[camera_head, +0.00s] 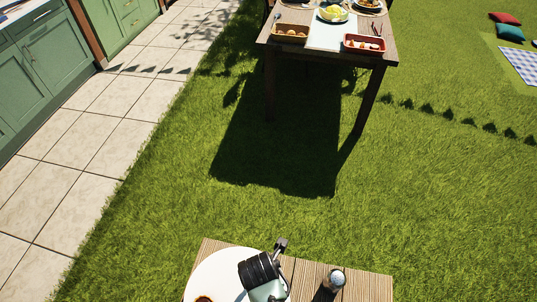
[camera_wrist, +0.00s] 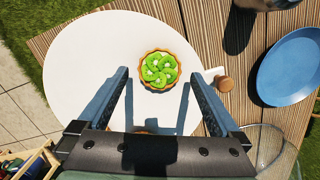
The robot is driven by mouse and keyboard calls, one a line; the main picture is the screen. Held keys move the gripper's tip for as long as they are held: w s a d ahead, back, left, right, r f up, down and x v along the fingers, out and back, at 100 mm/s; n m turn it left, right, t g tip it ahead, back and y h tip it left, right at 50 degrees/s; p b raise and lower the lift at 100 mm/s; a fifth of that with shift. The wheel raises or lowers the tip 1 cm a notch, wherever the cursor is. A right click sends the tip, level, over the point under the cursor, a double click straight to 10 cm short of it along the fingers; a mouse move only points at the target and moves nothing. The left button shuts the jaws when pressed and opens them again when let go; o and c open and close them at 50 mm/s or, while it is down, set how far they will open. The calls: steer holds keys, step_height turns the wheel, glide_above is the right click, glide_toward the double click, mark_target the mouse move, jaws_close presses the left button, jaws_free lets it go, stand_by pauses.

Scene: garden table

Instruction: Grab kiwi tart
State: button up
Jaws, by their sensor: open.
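The kiwi tart (camera_wrist: 159,70) shows in the wrist view, a small round tart with green kiwi slices and a brown crust. It lies on a round white board (camera_wrist: 85,60) on a slatted wooden table (camera_wrist: 203,20). My gripper (camera_wrist: 160,78) is open and empty, its two fingers apart on the left and right of the tart as seen from above. I cannot tell how far above the board the fingers are. In the head view my gripper (camera_head: 284,246) is over the white board (camera_head: 222,268), and the tart is hidden.
A blue plate (camera_wrist: 290,68) lies to the right, with a clear glass bowl (camera_wrist: 268,145) below it. A brown knob (camera_wrist: 225,84) sits at the board's right edge. In the head view, a set wooden table (camera_head: 378,58) stands farther off across open grass.

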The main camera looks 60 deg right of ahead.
steer(key=shift+d+f, duration=0.1)
steer(key=shift+f, duration=1)
steer(key=c, duration=1.3)
steer(key=shift+r, duration=0.1)
steer(key=shift+c, duration=0.2)
